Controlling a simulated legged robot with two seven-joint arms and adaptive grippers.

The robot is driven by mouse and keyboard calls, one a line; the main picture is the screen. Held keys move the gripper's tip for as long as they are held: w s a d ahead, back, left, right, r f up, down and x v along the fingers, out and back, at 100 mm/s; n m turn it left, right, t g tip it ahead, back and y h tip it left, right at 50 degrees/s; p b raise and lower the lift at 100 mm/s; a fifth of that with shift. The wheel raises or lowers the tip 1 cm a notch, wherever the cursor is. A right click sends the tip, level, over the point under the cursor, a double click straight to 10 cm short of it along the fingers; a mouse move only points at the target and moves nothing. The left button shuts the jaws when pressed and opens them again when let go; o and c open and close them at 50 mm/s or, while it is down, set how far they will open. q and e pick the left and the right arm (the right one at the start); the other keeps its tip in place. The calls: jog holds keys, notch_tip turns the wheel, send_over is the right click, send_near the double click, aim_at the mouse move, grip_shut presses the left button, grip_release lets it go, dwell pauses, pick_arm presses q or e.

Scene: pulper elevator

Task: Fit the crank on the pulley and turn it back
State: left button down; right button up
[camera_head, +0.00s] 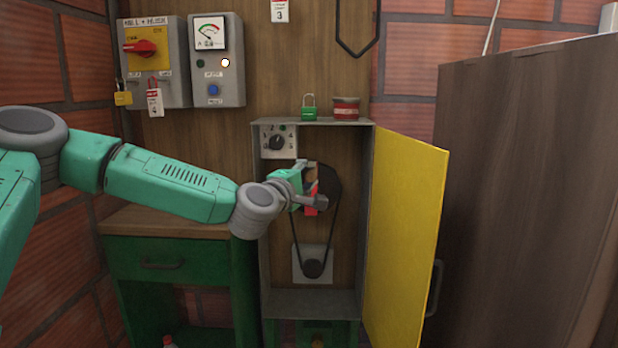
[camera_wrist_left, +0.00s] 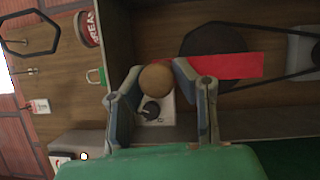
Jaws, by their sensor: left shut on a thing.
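The crank has a red bar (camera_head: 311,200) and a round wooden knob (camera_wrist_left: 155,78). My left gripper (camera_head: 313,184) reaches into the open grey cabinet and is shut on the crank, with its fingers on either side of the knob. The dark upper pulley (camera_head: 328,184) is behind the crank, partly hidden by it and by my fingers. In the left wrist view the red bar lies across the pulley (camera_wrist_left: 214,42); I cannot tell whether it is seated on it. A black belt runs down to a small lower pulley (camera_head: 313,268). My right gripper is not in view.
The yellow cabinet door (camera_head: 406,240) stands open on the right. A dial (camera_head: 278,141) is in the cabinet's upper left. A green padlock (camera_head: 309,112) and a red grease tin (camera_head: 346,108) stand on top. A green drawer bench (camera_head: 170,262) is at left.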

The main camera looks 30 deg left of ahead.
pick_arm(q)
jog(key=shift+w+r, duration=0.1)
jog(key=shift+w, duration=0.1)
dwell(0.4)
jog(key=shift+b, duration=0.4)
jog(key=shift+f, duration=0.3)
jog(key=shift+b, duration=0.3)
jog(key=shift+s+d+t+b, duration=0.2)
jog(key=shift+s+t+b, duration=0.1)
jog(key=shift+b, duration=0.2)
jog(key=shift+s+r, duration=0.1)
jog(key=shift+r, duration=0.15)
jog(key=shift+w+a+b, duration=0.45)
jog(key=shift+w+a, duration=0.1)
jog(key=shift+w, duration=0.4)
jog(key=shift+w+a+b, duration=0.4)
jog(key=shift+w+a, duration=0.15)
jog(key=shift+w, duration=0.35)
dwell(3.4)
